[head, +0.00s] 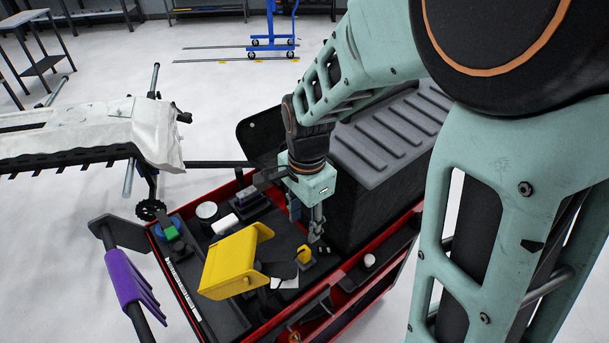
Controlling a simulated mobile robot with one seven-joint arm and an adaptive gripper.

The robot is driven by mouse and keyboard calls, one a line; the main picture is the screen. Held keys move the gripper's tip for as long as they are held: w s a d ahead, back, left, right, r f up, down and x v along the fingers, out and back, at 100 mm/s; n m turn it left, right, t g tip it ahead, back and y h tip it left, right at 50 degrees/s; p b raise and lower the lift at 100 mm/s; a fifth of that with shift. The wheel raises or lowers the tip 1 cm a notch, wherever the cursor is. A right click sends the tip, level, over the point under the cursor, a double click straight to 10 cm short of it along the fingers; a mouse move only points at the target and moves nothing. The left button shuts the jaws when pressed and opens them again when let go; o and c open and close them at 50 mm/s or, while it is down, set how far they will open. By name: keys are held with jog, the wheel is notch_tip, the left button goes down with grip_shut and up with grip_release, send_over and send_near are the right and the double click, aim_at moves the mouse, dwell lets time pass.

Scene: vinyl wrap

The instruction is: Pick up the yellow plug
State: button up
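The yellow plug (304,254) is a small yellow piece standing on a dark base in the cart's top tray, right of the larger yellow bin. My gripper (306,226) points down from the pale green wrist, just above and behind the plug. Its two fingers appear spread, with a gap between them and nothing seen in it. The nearer fingertip is close to the plug in the picture; I cannot tell whether it touches.
The red cart (180,292) holds a yellow bin (232,262), a white roll (207,211) and a green-and-blue item (171,230). A large black ribbed case (392,135) stands right of my gripper. Purple sheets (137,283) hang at the left handle.

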send_over(304, 249)
jog(key=shift+g, duration=0.3)
jog(key=f, duration=0.3)
jog(key=d+f, duration=0.1)
jog(key=shift+s+f, duration=0.3)
jog(key=shift+f, duration=0.1)
jog(key=shift+w+a+f, duration=0.1)
jog(key=shift+a+f, duration=0.05)
jog(key=shift+f, duration=0.95)
jog(key=shift+w+a+f, duration=0.1)
jog(key=shift+a+f, duration=0.1)
jog(key=shift+f, duration=0.85)
jog(key=shift+w+a+f, duration=0.1)
jog(key=shift+a+f, duration=0.05)
jog(key=shift+f, duration=0.95)
jog(key=shift+c, duration=0.2)
jog(key=c, duration=1)
